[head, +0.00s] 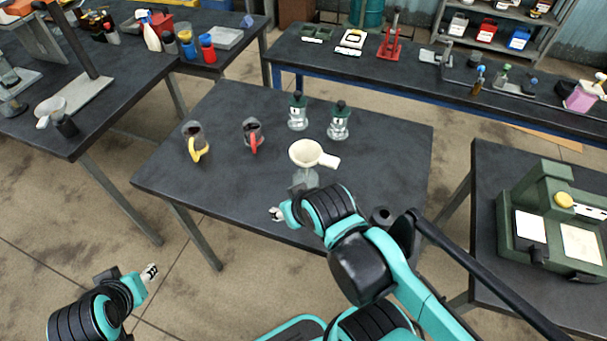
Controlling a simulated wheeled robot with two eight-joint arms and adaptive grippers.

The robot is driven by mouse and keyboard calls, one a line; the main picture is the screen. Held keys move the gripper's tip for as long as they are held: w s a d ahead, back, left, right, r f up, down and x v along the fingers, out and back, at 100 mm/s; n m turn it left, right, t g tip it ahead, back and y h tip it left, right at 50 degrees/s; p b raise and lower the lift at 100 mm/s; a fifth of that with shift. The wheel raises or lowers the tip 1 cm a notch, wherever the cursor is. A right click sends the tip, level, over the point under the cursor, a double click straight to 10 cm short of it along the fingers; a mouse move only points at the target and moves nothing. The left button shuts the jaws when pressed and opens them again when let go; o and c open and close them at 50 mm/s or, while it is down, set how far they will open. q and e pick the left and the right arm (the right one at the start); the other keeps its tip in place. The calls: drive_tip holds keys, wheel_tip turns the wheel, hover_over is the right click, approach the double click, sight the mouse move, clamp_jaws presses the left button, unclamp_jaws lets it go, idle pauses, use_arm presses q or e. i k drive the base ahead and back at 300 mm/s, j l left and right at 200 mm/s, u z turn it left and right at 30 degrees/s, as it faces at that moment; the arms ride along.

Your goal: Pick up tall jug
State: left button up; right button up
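Two dark jugs stand upright on the middle table (235,105). The left one, with a yellow handle (194,133), looks the taller; the other has a red handle (253,131). Both handles face the near side. My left gripper (150,271) is beyond the table's near left edge, low and well apart from the jugs. My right gripper (277,214) is over the near part of the table, to the right of and nearer than the jugs, touching neither. The finger gaps of both grippers are too small to make out.
A cream funnel (306,153) sits above a clear vessel (305,179), close to my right wrist. Two green-topped glass bottles (298,112) (339,121) stand behind it. The table's left front is clear. A green machine (550,220) stands on the right table.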

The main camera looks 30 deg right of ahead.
sight(199, 147)
drive_tip(key=i+j+u, duration=0.15)
drive_tip(key=i+u, duration=0.15)
drive_tip(key=i, duration=0.15)
drive_tip(key=i+u, duration=0.3)
drive_tip(key=i, duration=0.15)
